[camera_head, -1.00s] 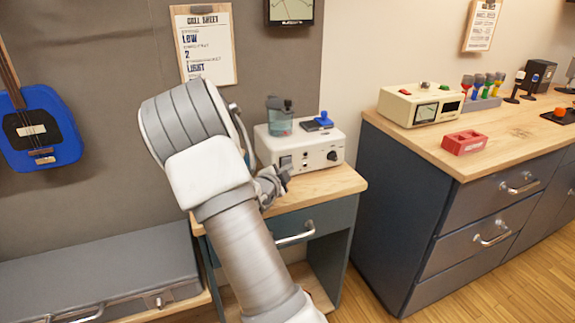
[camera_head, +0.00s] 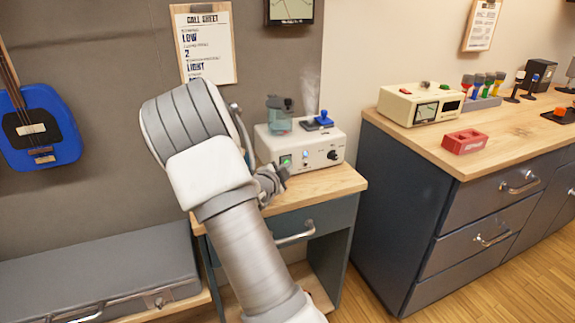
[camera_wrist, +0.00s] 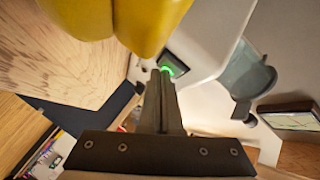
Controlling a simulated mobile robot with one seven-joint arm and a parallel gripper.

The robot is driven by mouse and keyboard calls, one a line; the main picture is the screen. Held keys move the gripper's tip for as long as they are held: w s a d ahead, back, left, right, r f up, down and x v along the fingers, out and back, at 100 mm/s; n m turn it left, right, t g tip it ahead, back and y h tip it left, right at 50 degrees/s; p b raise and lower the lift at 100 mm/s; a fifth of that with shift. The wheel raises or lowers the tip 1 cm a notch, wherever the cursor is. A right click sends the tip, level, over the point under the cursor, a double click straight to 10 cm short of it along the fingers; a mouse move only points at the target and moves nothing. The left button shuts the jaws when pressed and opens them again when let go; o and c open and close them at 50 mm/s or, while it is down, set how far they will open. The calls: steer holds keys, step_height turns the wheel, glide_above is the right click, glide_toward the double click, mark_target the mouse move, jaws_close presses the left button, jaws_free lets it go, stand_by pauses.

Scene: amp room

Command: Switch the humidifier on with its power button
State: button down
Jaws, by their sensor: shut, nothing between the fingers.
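The humidifier (camera_head: 318,152) is a cream box on the small wooden-topped cabinet, with a teal water tank (camera_head: 279,122) and a blue part on top. Its power button (camera_head: 286,161) glows green on the left of the front face, and a small light beside it is lit. Faint mist rises above the blue part. In the wrist view the power button (camera_wrist: 174,66) shows a green ring right at the fingertips; I cannot tell whether they touch it. My gripper (camera_wrist: 164,74) is shut and empty. In the head view my gripper (camera_head: 277,178) is close in front of the humidifier, partly behind my arm.
A blue drawer with a metal handle (camera_head: 296,232) is under the cabinet top. To the right, a workbench (camera_head: 500,140) holds a cream meter box (camera_head: 420,104) and a red block (camera_head: 465,141). A grey case (camera_head: 110,265) lies at lower left.

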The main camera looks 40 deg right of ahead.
stand_by(0.4)
steer(key=shift+s+a+b, duration=0.1)
steer(key=shift+s+b, duration=0.25)
steer(key=shift+s+a+b, duration=0.25)
steer(key=shift+s+b, duration=0.05)
steer(key=shift+s, duration=0.7)
steer(key=shift+s+a+b, duration=0.2)
steer(key=shift+s+b, duration=0.15)
steer(key=shift+s, duration=0.6)
steer(key=shift+s+a+b, duration=0.25)
steer(key=shift+s+b, duration=0.05)
steer(key=shift+s, duration=0.7)
steer(key=shift+w+a, duration=0.1)
